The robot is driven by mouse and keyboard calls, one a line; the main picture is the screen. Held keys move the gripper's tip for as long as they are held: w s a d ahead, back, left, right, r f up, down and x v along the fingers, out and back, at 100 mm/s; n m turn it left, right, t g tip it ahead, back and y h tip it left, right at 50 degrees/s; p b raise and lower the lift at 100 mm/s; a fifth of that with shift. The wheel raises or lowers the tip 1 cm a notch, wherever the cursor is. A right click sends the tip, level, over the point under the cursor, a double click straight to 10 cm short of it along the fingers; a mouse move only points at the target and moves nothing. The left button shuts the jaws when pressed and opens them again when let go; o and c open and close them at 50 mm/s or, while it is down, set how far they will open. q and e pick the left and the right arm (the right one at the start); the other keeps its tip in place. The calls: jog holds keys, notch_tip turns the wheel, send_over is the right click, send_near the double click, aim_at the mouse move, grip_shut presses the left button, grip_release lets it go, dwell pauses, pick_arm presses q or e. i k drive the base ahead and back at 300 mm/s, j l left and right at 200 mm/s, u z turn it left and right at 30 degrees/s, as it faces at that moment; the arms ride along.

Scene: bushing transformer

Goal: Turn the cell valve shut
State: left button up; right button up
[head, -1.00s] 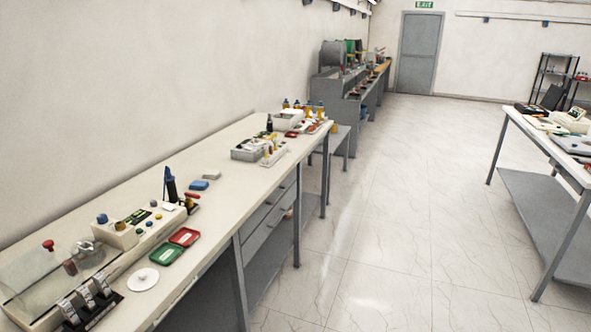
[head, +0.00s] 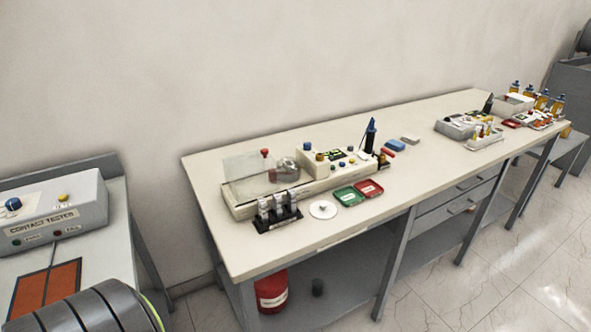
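A cream test instrument (head: 326,168) with a long base stands on the left half of the white-topped bench. On its left part is a clear cover (head: 245,168), with a small grey metallic cell (head: 285,170) beside it. A red knob (head: 264,153) stands up at the cover, and a dark red piece shows near the cell. I cannot tell which part is the cell valve or whether it is open or shut. Neither of my grippers is in view.
A black rack of clear vials (head: 278,212), a white disc (head: 322,209), a green tray (head: 348,196) and a red tray (head: 369,188) lie before the instrument. A contact tester (head: 52,212) sits on another bench at left. A red container (head: 271,291) stands under the bench.

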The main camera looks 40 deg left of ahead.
aim_at(383, 150)
jog(key=i+u, duration=0.3)
jog(key=u, duration=0.15)
jog(key=i+l+u, duration=0.15)
jog(key=u, duration=0.25)
jog(key=i+l+z, duration=0.15)
jog(key=z, duration=0.2)
jog(key=i+z, duration=0.4)
